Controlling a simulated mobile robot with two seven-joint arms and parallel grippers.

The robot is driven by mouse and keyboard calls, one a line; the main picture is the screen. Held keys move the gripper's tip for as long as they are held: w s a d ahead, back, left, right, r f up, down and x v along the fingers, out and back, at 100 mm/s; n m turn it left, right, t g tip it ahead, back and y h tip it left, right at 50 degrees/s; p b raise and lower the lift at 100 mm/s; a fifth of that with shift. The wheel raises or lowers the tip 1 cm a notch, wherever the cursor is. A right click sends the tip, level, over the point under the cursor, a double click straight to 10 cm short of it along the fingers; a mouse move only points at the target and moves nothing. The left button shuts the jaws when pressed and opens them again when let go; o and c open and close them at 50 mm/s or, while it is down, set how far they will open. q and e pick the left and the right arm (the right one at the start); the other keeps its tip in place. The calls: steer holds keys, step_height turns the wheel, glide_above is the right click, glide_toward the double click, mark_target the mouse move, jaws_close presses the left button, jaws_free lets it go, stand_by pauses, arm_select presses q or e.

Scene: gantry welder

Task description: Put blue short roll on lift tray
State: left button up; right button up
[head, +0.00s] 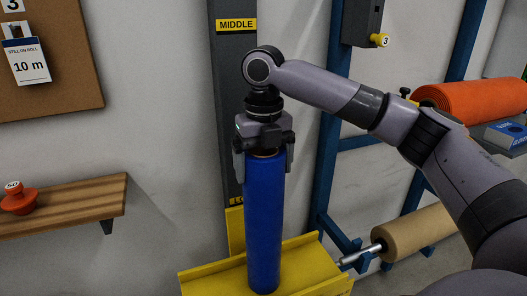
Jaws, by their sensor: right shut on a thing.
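The blue short roll (263,225) stands upright in the middle of the head view. My right gripper (264,155) is above it, pointing down, with its fingers on both sides of the roll's top end, shut on it. The yellow lift tray (213,281) is below and around the roll's lower end. The roll's bottom overlaps the tray in the picture; I cannot tell whether it touches the tray. My left gripper is not in view.
A grey post with a yellow MIDDLE label (236,25) rises behind the roll. A tan roll (418,232) on a metal bar and an orange roll (470,100) are at the right. A wooden shelf (80,207) with a red knob-topped weight (19,200) is at the left.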

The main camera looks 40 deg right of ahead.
steer(key=shift+r, duration=0.15)
steer(key=o, duration=1.7)
steer(key=shift+f, duration=0.25)
steer(key=shift+o, duration=0.2)
steer(key=shift+r, duration=0.1)
step_height(320, 180, up, 12)
